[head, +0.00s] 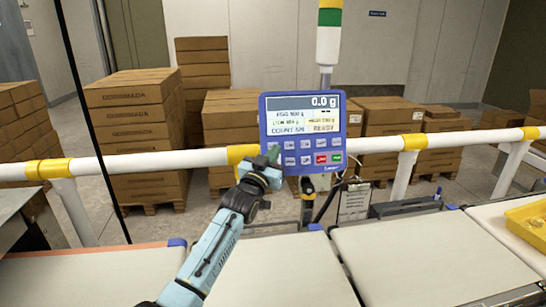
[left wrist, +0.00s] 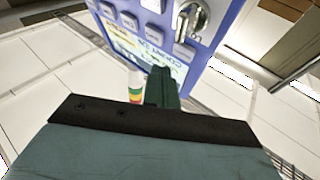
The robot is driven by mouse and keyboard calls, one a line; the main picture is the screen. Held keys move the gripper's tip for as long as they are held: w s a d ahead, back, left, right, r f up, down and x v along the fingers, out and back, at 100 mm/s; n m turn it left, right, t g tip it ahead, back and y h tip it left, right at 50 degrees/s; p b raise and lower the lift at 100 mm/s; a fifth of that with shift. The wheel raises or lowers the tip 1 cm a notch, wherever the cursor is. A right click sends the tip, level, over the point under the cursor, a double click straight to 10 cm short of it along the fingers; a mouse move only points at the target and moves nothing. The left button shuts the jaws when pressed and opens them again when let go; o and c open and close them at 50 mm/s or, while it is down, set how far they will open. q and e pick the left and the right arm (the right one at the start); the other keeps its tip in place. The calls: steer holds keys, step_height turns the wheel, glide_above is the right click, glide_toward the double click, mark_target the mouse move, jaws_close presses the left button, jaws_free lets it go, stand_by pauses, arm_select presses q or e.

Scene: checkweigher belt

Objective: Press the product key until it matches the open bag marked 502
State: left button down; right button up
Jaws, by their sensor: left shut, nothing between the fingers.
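The blue control panel (head: 305,170) faces me above the belts; it also shows upside down in the left wrist view (left wrist: 222,12). Its screen (head: 312,115) reads 0.0 g at the top, with READY at lower right; the small product line is too blurred to read surely. Two rows of keys (head: 305,152) lie below the screen, mostly grey, with a red and a green one at right. My left gripper (head: 273,154) is shut and empty at the panel's lower left keys; its dark green fingers show in the left wrist view (left wrist: 163,88). I cannot tell whether it touches a key. No bag marked 502 is visible.
A white rail (head: 375,145) with yellow sleeves runs behind the belts. Pale belts (head: 430,260) lie in front. A yellow tray (head: 514,222) is at the far right. A clipboard (head: 354,202) hangs below the panel. Stacked cartons (head: 135,130) stand behind the rail.

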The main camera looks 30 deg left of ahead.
arm_select(q)
steer(key=shift+w+a+f+b, duration=0.2)
steer(key=shift+w+a+b, duration=0.15)
steer(key=shift+w+a, duration=0.15)
stand_by(0.4)
steer(key=shift+w, duration=0.15)
stand_by(1.3)
steer(key=shift+w+a+f, duration=0.1)
steer(key=shift+w+a, duration=0.1)
